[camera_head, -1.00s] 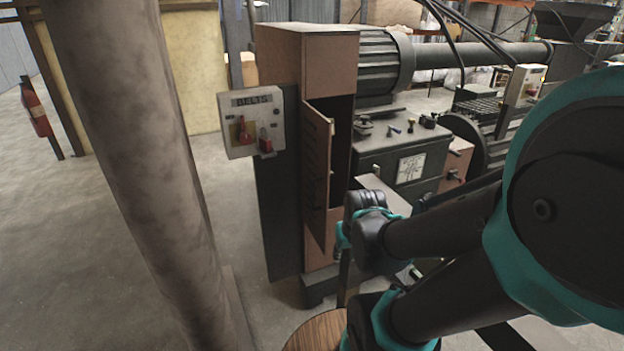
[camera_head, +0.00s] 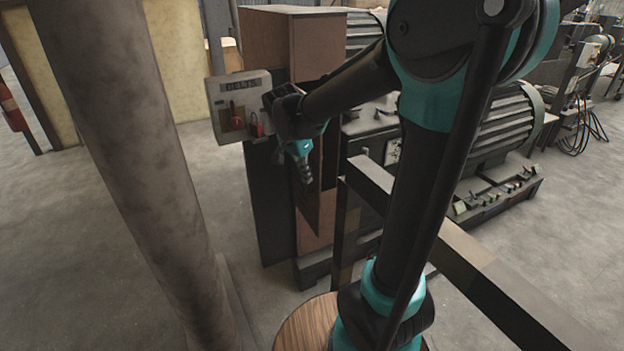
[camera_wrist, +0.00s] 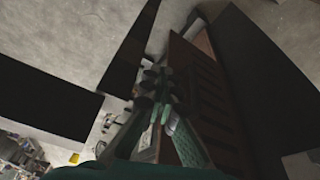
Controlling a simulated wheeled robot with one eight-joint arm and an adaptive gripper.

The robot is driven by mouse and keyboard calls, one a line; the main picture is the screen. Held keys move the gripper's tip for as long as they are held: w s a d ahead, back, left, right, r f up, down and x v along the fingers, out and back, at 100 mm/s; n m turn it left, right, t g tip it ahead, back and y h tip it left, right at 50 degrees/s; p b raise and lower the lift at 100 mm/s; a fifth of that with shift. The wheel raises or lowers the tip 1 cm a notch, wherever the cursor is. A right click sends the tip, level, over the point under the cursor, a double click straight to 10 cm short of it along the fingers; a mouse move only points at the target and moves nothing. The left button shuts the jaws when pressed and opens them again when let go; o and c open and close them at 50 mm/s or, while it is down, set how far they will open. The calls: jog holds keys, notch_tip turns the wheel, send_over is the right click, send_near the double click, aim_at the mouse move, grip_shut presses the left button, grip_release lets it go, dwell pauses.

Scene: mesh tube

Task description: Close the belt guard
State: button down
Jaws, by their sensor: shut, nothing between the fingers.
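The belt guard (camera_head: 309,218) is a tall brown door on the front of a brown and black cabinet (camera_head: 272,38) in the head view. It stands ajar; my arm covers its upper part. My gripper (camera_head: 304,173) points down in front of the door, its fingers shut and empty. In the wrist view, the fingertips (camera_wrist: 154,82) are close together beside the brown slatted door (camera_wrist: 196,84). I cannot tell whether they touch it.
A control box (camera_head: 240,103) with red switches is on the cabinet's left, close to my wrist. A thick pillar (camera_head: 125,150) stands left. A dark beam (camera_head: 470,255) crosses at the right. Machinery (camera_head: 500,130) stands behind it. Floor between pillar and cabinet is clear.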

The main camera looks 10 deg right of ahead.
jog(key=w+a+r+m+h, duration=0.1)
jog(key=w+a+r+m, duration=0.2)
jog(key=w+a+m, duration=0.1)
send_over(318, 189)
jog(key=a, duration=0.2)
notch_tip(318, 189, down, 9)
jog(key=shift+s+r, duration=0.2)
jog(key=shift+s, duration=0.15)
